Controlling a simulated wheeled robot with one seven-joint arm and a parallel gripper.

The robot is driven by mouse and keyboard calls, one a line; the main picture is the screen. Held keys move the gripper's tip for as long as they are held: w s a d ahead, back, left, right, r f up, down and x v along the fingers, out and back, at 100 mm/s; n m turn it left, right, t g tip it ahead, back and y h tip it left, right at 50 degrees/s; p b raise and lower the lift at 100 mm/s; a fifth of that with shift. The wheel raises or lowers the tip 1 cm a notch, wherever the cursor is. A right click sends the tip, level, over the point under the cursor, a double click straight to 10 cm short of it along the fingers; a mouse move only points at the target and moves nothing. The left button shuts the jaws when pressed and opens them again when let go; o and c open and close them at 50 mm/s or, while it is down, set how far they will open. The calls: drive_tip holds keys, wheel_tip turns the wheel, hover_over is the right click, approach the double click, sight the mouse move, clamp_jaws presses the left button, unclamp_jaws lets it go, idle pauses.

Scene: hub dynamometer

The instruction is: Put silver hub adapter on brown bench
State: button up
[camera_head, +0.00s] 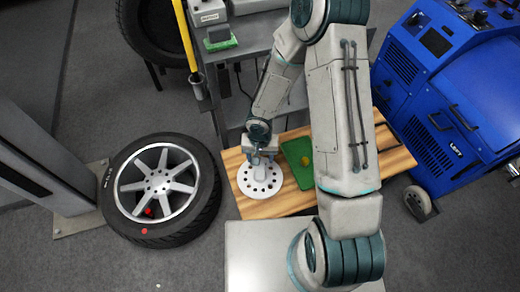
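The silver hub adapter (263,189) is a pale round disc with a ring of dark holes and a raised centre. It appears flat, over the left part of the brown bench (392,155), which has a striped wooden top. Whether it rests on the wood or hangs just above it cannot be told. My gripper (262,160) points down at the adapter's centre and overlaps it in the view. The fingertips are small and partly hidden, so their grip on the adapter is unclear. My arm covers part of the bench's middle.
A green mat (299,163) with a small yellow item lies on the bench, right of the adapter. A wheel (158,188) stands left of the bench. A blue machine (450,90) is at right. A grey cart (245,48) with instruments stands behind. Bare wood shows at the bench's right end.

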drive_tip(key=shift+r, duration=1.25)
drive_tip(key=d+r+t+h, duration=0.1)
drive_tip(key=d+r, duration=0.4)
drive_tip(key=r, duration=0.4)
drive_tip(key=d+r+h, duration=0.1)
drive_tip(key=d+r, duration=0.5)
drive_tip(key=r, duration=0.3)
drive_tip(key=s+r+n+t+y, duration=0.1)
drive_tip(key=s+r+y, duration=0.1)
drive_tip(key=s+r, duration=1)
drive_tip(key=shift+d+r, duration=0.25)
drive_tip(key=shift+d, duration=0.1)
